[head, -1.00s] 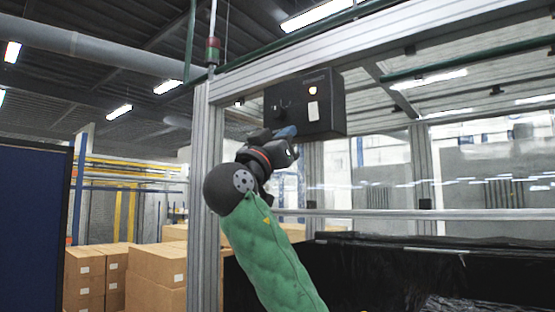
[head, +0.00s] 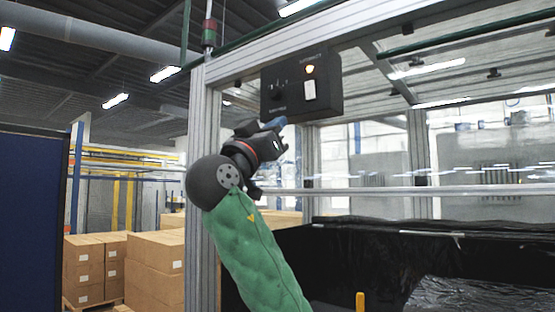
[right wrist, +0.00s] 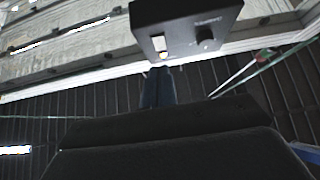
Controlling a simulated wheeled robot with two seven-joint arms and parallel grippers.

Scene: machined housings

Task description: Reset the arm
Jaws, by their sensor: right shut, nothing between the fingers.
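My right arm, in a green sleeve, reaches up in the middle of the head view. Its right gripper (head: 277,124) is shut and empty, just below the lower left of a black control box. The control box (head: 328,88) hangs from the metal frame and carries a dark knob, a white rocker switch and a lit amber lamp. My left gripper is not in view.
An aluminium post (head: 203,200) stands close behind my right arm. Cardboard boxes (head: 155,265) are stacked at the lower left, and a blue panel (head: 30,220) stands at the far left. A bin lined with black plastic (head: 385,260) fills the lower right.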

